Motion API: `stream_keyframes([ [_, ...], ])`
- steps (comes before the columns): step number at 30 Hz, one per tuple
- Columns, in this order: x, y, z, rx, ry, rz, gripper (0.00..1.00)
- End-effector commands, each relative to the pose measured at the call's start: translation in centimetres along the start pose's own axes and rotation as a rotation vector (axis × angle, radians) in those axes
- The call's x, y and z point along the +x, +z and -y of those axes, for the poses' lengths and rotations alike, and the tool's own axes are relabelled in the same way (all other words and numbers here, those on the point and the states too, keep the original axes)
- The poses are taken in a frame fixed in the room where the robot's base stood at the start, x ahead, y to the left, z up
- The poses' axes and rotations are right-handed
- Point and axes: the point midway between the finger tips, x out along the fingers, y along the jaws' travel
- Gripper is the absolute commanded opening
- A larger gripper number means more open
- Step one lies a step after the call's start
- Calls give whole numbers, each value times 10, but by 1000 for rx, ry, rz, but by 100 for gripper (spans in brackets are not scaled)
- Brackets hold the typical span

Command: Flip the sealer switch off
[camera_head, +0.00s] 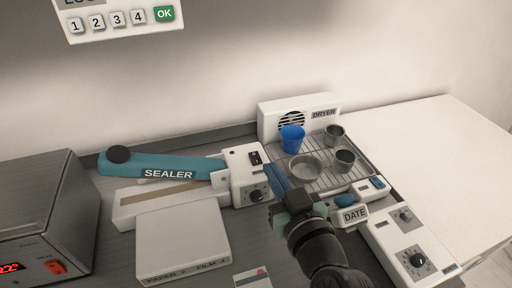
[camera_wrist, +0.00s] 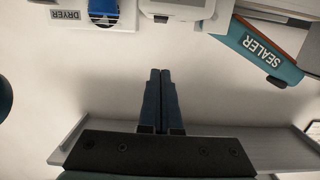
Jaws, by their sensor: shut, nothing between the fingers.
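The sealer has a long teal arm (camera_head: 165,166) with a dark round knob at its left end, and it also shows in the wrist view (camera_wrist: 262,48). At its right end is a white control box (camera_head: 240,180) with a small black switch (camera_head: 255,157) on its upper part and a round dial below. The switch's position is too small to tell. My gripper (camera_head: 273,170) is shut and empty, just right of the control box. In the wrist view its fingers (camera_wrist: 160,75) lie together, pointing to the white box at the top. I cannot tell whether they touch the box.
Right of my gripper is a white dryer (camera_head: 275,122) with a wire rack holding a blue cup (camera_head: 292,138) and metal cups. A DATE device (camera_head: 400,235) lies at front right. A paper and film box (camera_head: 183,240) and a metal unit (camera_head: 45,210) stand left.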

Motion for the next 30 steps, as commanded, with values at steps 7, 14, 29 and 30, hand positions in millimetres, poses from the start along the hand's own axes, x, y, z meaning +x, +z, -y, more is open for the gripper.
stream_keyframes([
  [7, 2, 0, 0, -1, 0, -1, 0],
  [14, 31, -3, 1, 0, -2, -2, 0],
  [29, 105, 19, 0, 1, 0, 3, 0],
  [30, 106, 24, 0, 2, 0, 3, 0],
])
